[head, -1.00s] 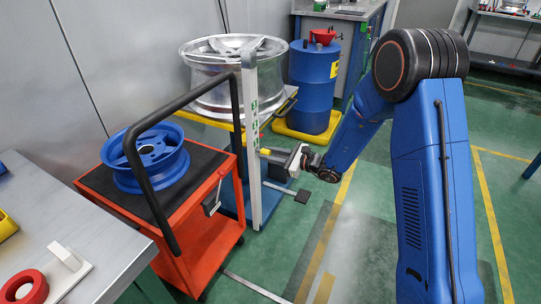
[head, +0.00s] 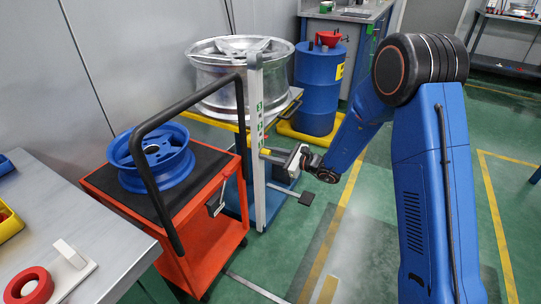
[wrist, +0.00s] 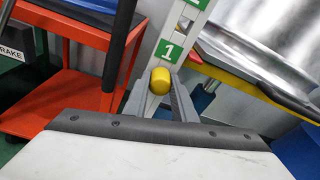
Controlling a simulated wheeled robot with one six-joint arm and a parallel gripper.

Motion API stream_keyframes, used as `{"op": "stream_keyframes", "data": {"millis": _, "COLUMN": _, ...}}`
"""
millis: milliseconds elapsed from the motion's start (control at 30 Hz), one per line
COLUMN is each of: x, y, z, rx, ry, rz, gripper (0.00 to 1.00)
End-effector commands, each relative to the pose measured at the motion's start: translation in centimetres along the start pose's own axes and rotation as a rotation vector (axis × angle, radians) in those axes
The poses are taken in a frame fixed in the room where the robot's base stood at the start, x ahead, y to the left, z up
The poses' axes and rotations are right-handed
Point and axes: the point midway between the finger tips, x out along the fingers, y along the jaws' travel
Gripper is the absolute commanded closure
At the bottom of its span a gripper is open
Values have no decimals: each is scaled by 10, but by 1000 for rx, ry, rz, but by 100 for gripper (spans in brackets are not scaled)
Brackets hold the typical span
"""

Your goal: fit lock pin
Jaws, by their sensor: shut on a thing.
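A lock pin with a yellow knob (wrist: 160,79) sits between the two grey fingers of my gripper (wrist: 161,92), which is shut on it. In the head view my gripper (head: 272,155) is at the right side of the upright silver post (head: 257,130), at mid height. The post also shows in the wrist view (wrist: 180,22), with a green label "1" (wrist: 168,51) just beyond the knob. The pin's shank and any hole at its tip are hidden, so I cannot tell whether it is in the post.
A red cart (head: 215,240) with a black handle carries a blue wheel (head: 150,158) left of the post. A large silver wheel (head: 240,75) stands behind it. A blue drum (head: 318,90) is behind right.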

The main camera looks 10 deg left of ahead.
Motion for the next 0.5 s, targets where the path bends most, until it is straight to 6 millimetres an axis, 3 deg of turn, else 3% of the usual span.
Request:
{"op": "stream_keyframes", "data": {"millis": 33, "x": 0, "y": 0, "z": 0, "rx": 0, "ry": 0, "rz": 0, "gripper": 69}}
{"op": "stream_keyframes", "data": {"millis": 100, "x": 0, "y": 0, "z": 0, "rx": 0, "ry": 0, "rz": 0, "gripper": 54}}
{"op": "stream_keyframes", "data": {"millis": 500, "x": -6, "y": -1, "z": 0, "rx": 0, "ry": 0, "rz": -1, "gripper": 54}}
